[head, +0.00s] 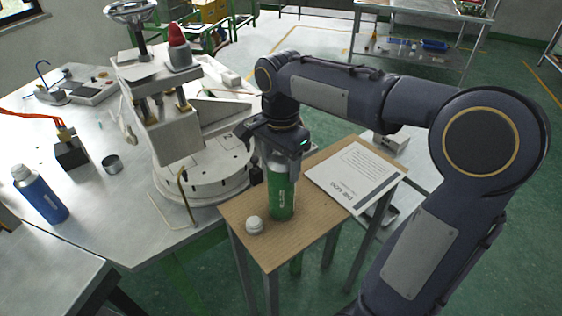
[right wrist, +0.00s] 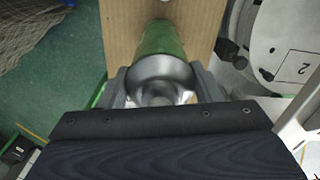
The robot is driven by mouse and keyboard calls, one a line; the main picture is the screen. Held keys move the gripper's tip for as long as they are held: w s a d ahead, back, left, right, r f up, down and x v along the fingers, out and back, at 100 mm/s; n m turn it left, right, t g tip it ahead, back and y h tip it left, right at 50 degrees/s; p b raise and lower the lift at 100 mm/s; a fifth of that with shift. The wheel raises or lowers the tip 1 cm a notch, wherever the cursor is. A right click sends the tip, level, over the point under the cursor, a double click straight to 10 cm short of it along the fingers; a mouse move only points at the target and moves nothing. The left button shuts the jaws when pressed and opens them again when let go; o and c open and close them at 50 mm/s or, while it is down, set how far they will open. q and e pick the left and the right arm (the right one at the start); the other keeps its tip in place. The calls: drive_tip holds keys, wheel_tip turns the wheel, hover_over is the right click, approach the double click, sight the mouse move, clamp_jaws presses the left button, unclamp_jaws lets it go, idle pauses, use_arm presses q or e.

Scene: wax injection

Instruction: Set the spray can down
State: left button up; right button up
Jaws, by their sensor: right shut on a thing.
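The spray can is a green can (head: 281,192) with a silver top (right wrist: 160,76). It stands upright at the small wooden-topped table (head: 318,214); its base looks to be on or just above the top, and I cannot tell which. My right gripper (head: 277,150) is shut around the upper part of the can from above. In the right wrist view my right gripper's fingers (right wrist: 162,88) lie on both sides of the silver top. A white cap (head: 254,225) sits on the wooden top just left of the can. My left gripper is not in view.
A paper sheet (head: 354,176) lies on the wooden top to the right. The wax injection machine (head: 178,135) stands close on the left on a metal table (head: 130,215). A blue bottle (head: 40,194) and a small tin (head: 112,163) stand on that table.

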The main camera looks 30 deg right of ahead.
drive_tip(key=shift+f, duration=0.1)
drive_tip(key=o, duration=1.6)
wheel_tip(320, 180, up, 12)
drive_tip(key=shift+r+p, duration=0.1)
drive_tip(key=shift+p, duration=0.3)
drive_tip(key=shift+s+a+f+n+t+y, duration=0.65)
drive_tip(key=shift+s+a+f+n+t, duration=0.35)
drive_tip(key=shift+s+f+n, duration=1.5)
drive_tip(key=shift+s+a+f+n+t+y, duration=0.8)
drive_tip(key=shift+s+f+n, duration=1.1)
drive_tip(key=shift+s+f, duration=1.15)
drive_tip(key=shift+s+a+f+n+t+y, duration=0.45)
drive_tip(key=shift+s+a+f+n+t, duration=0.7)
drive_tip(key=shift+s+f+n, duration=1.55)
drive_tip(key=shift+s+a+r+m, duration=0.2)
drive_tip(key=shift+s+m, duration=0.15)
drive_tip(key=shift+m, duration=0.15)
